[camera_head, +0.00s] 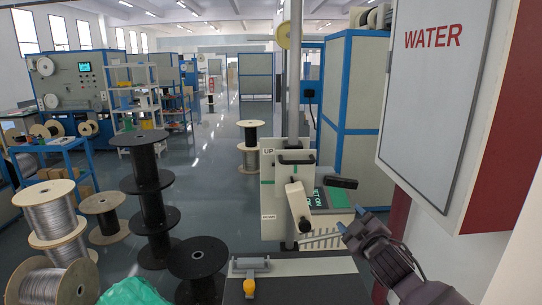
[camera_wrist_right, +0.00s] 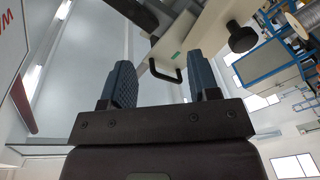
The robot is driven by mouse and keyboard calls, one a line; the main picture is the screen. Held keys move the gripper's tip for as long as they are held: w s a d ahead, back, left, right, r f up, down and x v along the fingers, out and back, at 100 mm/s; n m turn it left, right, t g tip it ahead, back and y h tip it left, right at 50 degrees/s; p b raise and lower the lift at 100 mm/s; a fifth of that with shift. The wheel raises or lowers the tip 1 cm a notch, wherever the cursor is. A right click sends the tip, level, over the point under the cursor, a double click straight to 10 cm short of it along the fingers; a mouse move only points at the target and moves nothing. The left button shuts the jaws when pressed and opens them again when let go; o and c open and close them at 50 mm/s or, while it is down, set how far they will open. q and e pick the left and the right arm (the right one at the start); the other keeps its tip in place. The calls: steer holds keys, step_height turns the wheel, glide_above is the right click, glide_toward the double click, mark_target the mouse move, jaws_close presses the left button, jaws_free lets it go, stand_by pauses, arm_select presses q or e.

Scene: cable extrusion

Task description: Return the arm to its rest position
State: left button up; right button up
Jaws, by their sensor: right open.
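My right arm comes in from the lower right in the head view. Its gripper (camera_head: 349,221) is in front of the lower part of the white machine (camera_head: 276,185), to the right of its lever. In the right wrist view the gripper (camera_wrist_right: 162,84) has its two blue fingers spread wide with nothing between them. The machine's black handle (camera_wrist_right: 166,72) and dark round knob (camera_wrist_right: 243,38) show beyond the fingers, apart from them. My left arm and gripper are not in view.
The white cabinet marked WATER (camera_head: 437,85) hangs close above my right arm. A dark bench (camera_head: 320,284) with a yellow-knobbed clamp (camera_head: 250,284) lies below. Stacked black spools (camera_head: 153,195) and wire spools (camera_head: 55,218) stand left.

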steer(key=s+d+f+m+g+h, duration=0.2)
steer(key=s+f+m, duration=0.3)
steer(key=s+f, duration=0.9)
steer(key=s+d+f+m+g+h, duration=0.2)
steer(key=s+d+f+m+g, duration=0.2)
steer(key=s+f, duration=1.1)
steer(key=s+m, duration=0.1)
steer(key=s, duration=0.6)
steer(key=shift+s+d+m, duration=0.15)
steer(key=shift+d+m, duration=0.2)
steer(key=shift+m, duration=0.05)
